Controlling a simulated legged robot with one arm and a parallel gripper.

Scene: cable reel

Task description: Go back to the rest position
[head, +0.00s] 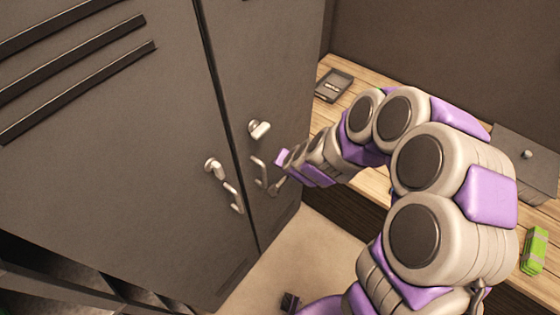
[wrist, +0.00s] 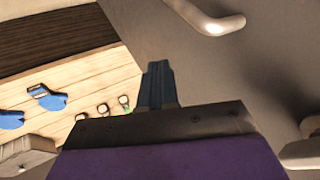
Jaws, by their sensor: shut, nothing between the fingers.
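My arm, grey with purple parts, reaches up and left across the head view. My gripper (head: 278,187) is at the dark locker's right door, close to its lower handle (head: 259,171). Whether it touches the handle cannot be told. In the wrist view my gripper (wrist: 157,68) shows as two dark fingers shut together with nothing between them. A pale handle (wrist: 212,20) on the door lies just above and to the right of the fingertips there.
The dark locker (head: 110,150) has both doors closed, with a knob (head: 259,129) on the right one. A wooden bench (head: 375,182) stands to the right, holding a dark tray (head: 334,85), a grey box (head: 525,160) and a green item (head: 534,250).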

